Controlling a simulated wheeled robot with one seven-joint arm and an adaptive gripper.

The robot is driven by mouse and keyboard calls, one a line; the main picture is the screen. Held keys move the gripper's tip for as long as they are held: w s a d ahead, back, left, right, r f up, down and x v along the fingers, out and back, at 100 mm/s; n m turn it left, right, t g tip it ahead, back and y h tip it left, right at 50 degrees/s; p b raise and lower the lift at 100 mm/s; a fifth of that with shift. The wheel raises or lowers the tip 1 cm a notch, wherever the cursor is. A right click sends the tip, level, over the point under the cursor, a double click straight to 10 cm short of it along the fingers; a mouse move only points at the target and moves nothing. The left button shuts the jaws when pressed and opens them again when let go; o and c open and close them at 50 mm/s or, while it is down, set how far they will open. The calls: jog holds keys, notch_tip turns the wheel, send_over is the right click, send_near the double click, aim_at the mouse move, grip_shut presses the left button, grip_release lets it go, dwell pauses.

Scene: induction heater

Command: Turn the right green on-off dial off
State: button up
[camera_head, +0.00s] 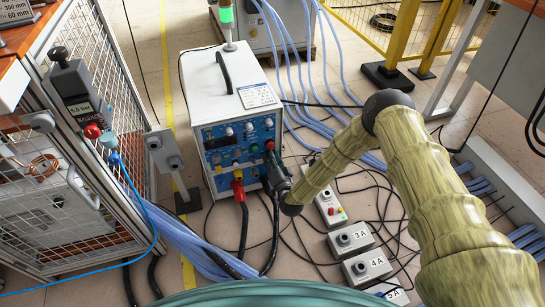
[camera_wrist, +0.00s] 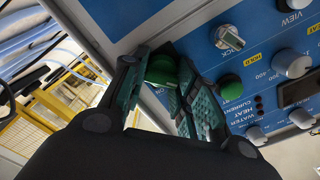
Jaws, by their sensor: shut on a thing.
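The induction heater (camera_head: 222,95) is a white box with a blue front panel (camera_wrist: 215,20) full of knobs. In the wrist view, the green dial (camera_wrist: 162,70) near the panel's edge sits between the two fingers of my gripper (camera_wrist: 160,84). The fingers are closed on its sides and hide part of it. A second green knob (camera_wrist: 230,87) sits just beside the fingers, apart from the grip. In the head view, my gripper (camera_head: 274,166) is at the right side of the panel and covers the held dial.
A caged bench (camera_head: 95,130) stands at the left. Blue hoses and black cables cover the floor around the heater. Boxes with round knobs (camera_head: 350,239) lie on the floor at lower right. A yellow fence (camera_head: 400,40) is behind. A light tower (camera_head: 226,18) stands above the heater.

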jog(key=shift+n, duration=0.5)
jog(key=o, duration=0.8)
jog(key=shift+c, duration=0.2)
jog(key=v, duration=1.2)
